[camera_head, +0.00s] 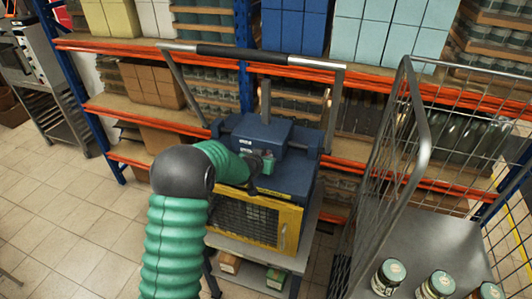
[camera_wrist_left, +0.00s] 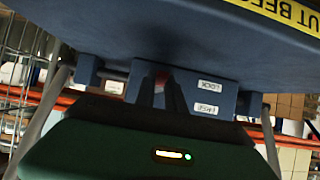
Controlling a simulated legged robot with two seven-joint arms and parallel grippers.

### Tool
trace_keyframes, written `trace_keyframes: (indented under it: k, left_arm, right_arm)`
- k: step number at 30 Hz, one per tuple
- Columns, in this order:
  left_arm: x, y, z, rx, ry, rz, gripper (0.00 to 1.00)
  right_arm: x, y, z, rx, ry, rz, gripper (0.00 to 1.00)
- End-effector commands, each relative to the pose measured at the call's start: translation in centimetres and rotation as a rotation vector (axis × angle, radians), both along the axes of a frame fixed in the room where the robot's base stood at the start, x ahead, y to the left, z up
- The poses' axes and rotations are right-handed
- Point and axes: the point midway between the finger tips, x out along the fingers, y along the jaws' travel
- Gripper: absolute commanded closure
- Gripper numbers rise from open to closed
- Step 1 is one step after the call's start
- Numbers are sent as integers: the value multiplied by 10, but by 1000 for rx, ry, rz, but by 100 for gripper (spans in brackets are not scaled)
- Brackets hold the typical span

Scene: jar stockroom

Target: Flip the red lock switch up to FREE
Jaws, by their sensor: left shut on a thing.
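The red lock switch (camera_wrist_left: 161,78) shows as a small red patch between the dark fingertips of my left gripper (camera_wrist_left: 158,92) in the left wrist view. The fingers are shut on it and hide most of it, so its exact position is hard to tell. Beside it on the blue housing are a LOCK label (camera_wrist_left: 217,86) and a FREE label (camera_wrist_left: 206,108); the red patch is nearer the LOCK label's level. In the head view my left gripper (camera_head: 264,163) is at the blue machine (camera_head: 290,180), and the switch is hidden there. My right gripper is out of view.
The machine has a yellow-framed mesh guard (camera_head: 257,222) and a grey bar handle (camera_head: 250,53) arching above it. A wire cage trolley (camera_head: 425,235) with several jars stands close on the right. Orange-beamed shelves (camera_head: 130,112) stand behind. The tiled floor at left is clear.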

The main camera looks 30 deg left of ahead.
Motion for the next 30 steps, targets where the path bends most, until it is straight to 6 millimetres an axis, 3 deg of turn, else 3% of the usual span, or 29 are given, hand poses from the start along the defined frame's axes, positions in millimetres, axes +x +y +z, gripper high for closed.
trace_keyframes:
  k: [1, 3, 12, 19, 30]
  left_arm:
    - [1, 1, 14, -8, 33, 1, 100]
    - [1, 1, 17, -23, 89, 2, 100]
    - [5, 2, 23, -86, 347, 2, 100]
    - [9, 3, 23, -125, 515, 1, 100]
    - [13, 3, 24, -158, 660, 0, 100]
  right_arm:
    - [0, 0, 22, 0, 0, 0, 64]
    - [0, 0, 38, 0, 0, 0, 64]
    - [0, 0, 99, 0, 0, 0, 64]
    - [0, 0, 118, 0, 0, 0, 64]
    - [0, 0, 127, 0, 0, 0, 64]
